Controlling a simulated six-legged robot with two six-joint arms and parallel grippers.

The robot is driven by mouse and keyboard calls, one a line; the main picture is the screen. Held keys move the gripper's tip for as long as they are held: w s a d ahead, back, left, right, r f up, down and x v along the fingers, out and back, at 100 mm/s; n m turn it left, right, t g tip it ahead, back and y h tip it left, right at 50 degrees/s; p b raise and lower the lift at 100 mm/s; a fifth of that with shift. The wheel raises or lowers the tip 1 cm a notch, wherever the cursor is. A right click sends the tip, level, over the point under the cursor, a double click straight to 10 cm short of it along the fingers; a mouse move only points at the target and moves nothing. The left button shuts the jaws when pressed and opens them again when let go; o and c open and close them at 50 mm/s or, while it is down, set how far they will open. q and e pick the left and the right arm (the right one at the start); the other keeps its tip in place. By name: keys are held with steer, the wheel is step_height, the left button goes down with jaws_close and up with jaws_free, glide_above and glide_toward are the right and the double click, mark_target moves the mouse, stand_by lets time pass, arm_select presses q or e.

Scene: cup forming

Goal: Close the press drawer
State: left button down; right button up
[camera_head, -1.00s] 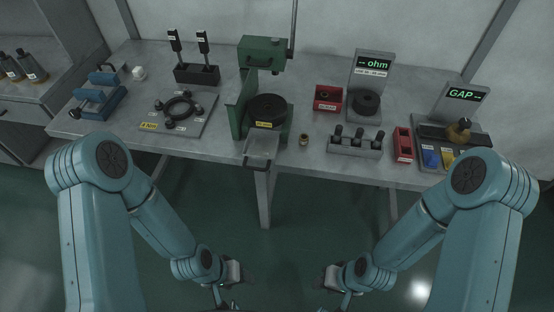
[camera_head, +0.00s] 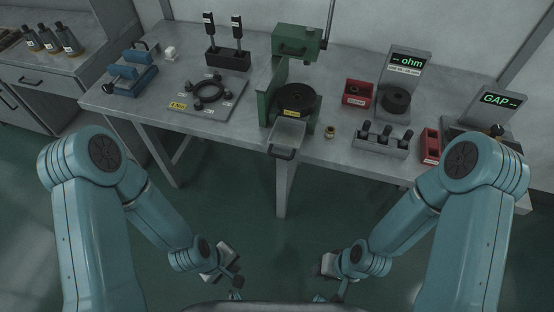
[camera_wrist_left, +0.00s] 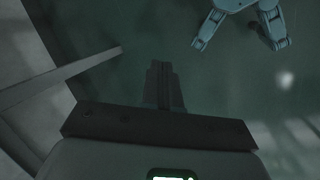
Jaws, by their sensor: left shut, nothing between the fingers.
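The green press (camera_head: 296,42) stands near the front edge of the grey bench, with a dark round die at its base. Its grey drawer (camera_head: 288,133) is pulled out toward me, past the bench edge, with a dark handle at its front. My left gripper (camera_head: 236,283) is low over the floor, well below and apart from the drawer. In the left wrist view its fingers (camera_wrist_left: 163,88) are shut with nothing between them. My right gripper (camera_head: 333,292) is also low over the floor, too small and dark to tell whether it is open.
On the bench (camera_head: 225,128), a blue vise (camera_head: 130,80) and a ring fixture plate (camera_head: 208,92) stand left of the press. A small brass part (camera_head: 330,132), a red bin (camera_head: 358,94) and a block with black knobs (camera_head: 380,140) stand to the right. The floor before the bench is clear.

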arm_select(q)
steer(key=w+a+n+t+y+b, duration=0.35)
steer(key=w+n+b, duration=0.25)
steer(key=w+n, duration=0.6)
steer(key=n+t+h+b, duration=0.4)
steer(key=n+t+b, duration=0.75)
steer(key=b, duration=1.45)
glide_toward(279, 157)
steer(key=shift+n+g, duration=0.25)
steer(key=shift+g, duration=0.25)
steer(key=x, duration=0.4)
steer(key=b+x, duration=0.1)
steer(key=x, duration=0.1)
steer(key=shift+w+d+r, duration=0.1)
steer(key=shift+w+r, duration=0.2)
steer(key=shift+w, duration=0.2)
